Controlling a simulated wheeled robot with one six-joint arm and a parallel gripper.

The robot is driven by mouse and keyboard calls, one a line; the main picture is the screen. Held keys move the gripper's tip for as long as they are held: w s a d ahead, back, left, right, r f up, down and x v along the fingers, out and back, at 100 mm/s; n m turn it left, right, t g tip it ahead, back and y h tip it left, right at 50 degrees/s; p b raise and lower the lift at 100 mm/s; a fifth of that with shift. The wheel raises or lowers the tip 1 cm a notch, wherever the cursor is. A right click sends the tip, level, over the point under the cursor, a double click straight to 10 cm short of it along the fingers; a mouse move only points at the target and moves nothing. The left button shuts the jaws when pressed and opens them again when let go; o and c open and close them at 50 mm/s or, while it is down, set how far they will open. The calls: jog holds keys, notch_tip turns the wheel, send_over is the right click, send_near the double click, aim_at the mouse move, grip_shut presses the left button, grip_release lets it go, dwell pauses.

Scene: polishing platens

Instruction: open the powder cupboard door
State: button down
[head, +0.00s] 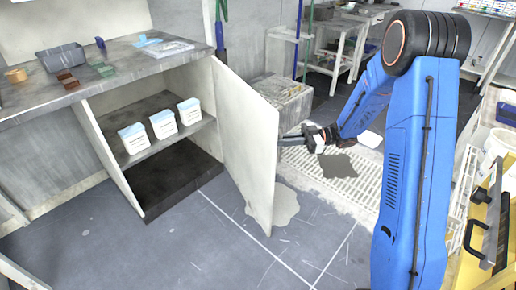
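The powder cupboard door (238,140) is a pale panel and stands swung well out from the cupboard (98,145) under the grey counter. Its inner face is toward me. Inside, three white and light-blue powder packs (133,137) stand in a row on the middle shelf (148,152); the dark floor of the cupboard is bare. My gripper (286,141) is to the right of the door's free edge, on its outer side. Its fingertips are close to the door, partly hidden behind it or too small to make out. The door's handle cannot be clearly seen, nor whether the fingers hold it.
The counter (120,70) carries a grey tub (62,57), coloured blocks and papers. A wet patch (275,204) lies on the floor under the door. A pale grating (340,178) and a grey block (276,98) are beyond. A yellow cart (476,262) stands at right.

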jog(key=w+d, duration=0.9)
jog(key=d, duration=0.4)
jog(key=shift+w, duration=0.4)
jog(key=c, duration=1.8)
grip_release()
jog(key=d, duration=0.5)
jog(key=w+d, duration=0.1)
jog(key=d, duration=0.5)
jog(key=w+d, duration=0.1)
jog(key=d, duration=0.5)
jog(key=shift+d, duration=0.2)
